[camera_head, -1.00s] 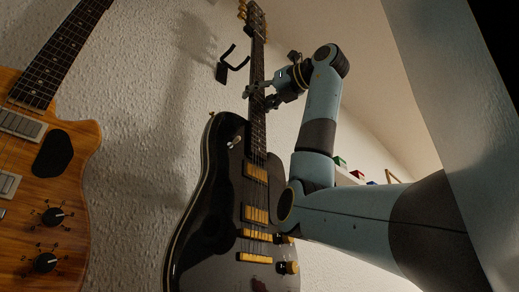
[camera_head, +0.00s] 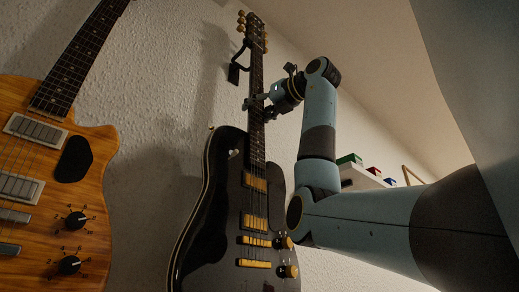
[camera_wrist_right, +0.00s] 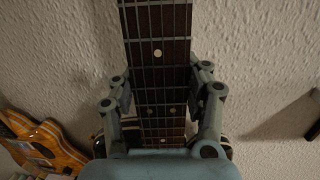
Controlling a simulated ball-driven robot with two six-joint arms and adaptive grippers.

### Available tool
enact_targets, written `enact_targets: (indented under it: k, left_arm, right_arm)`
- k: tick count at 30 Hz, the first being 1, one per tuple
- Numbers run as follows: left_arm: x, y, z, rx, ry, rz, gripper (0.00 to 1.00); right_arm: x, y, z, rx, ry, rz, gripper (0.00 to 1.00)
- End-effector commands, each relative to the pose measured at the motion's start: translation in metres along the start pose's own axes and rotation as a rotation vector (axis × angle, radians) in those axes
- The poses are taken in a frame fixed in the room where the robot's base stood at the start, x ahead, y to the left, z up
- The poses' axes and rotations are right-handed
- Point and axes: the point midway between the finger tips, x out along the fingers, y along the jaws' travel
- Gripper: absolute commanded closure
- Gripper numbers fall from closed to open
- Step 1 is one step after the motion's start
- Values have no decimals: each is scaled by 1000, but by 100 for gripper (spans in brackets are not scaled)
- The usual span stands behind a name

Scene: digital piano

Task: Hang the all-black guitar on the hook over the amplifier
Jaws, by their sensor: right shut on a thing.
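The all-black guitar (camera_head: 217,213) is nearly upright against the textured wall, with gold pickups and gold tuners. My right gripper (camera_head: 258,105) is shut on its neck, below the headstock. In the right wrist view, the gripper's fingers (camera_wrist_right: 160,98) lie on both sides of the fretboard (camera_wrist_right: 158,55). The black wall hook (camera_head: 235,72) is just left of the upper neck in the head view, slightly below the headstock. Its arm reaches close to the neck; whether they touch cannot be told. The amplifier and my left gripper are not in view.
A wooden-bodied guitar (camera_head: 50,170) hangs at the left in the head view. A wooden guitar (camera_wrist_right: 40,145) shows at lower left in the right wrist view. A shelf (camera_head: 360,178) with small coloured boxes is behind my right arm.

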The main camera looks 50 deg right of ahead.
Motion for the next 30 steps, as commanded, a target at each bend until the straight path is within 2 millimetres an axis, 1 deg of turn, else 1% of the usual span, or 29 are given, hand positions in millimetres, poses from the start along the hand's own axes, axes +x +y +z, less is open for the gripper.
enact_targets:
  k: [1,2,23,27,30]
  left_arm:
    - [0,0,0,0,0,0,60]
    - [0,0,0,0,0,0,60]
    - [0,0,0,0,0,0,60]
    - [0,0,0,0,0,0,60]
    - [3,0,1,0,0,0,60]
  right_arm:
    - [1,0,4,0,-14,1,100]
    - [2,0,4,0,-14,1,100]
    - [40,-2,0,0,-16,1,100]
    - [48,-3,-2,-1,-15,1,100]
    - [46,-3,-8,-1,-15,0,100]
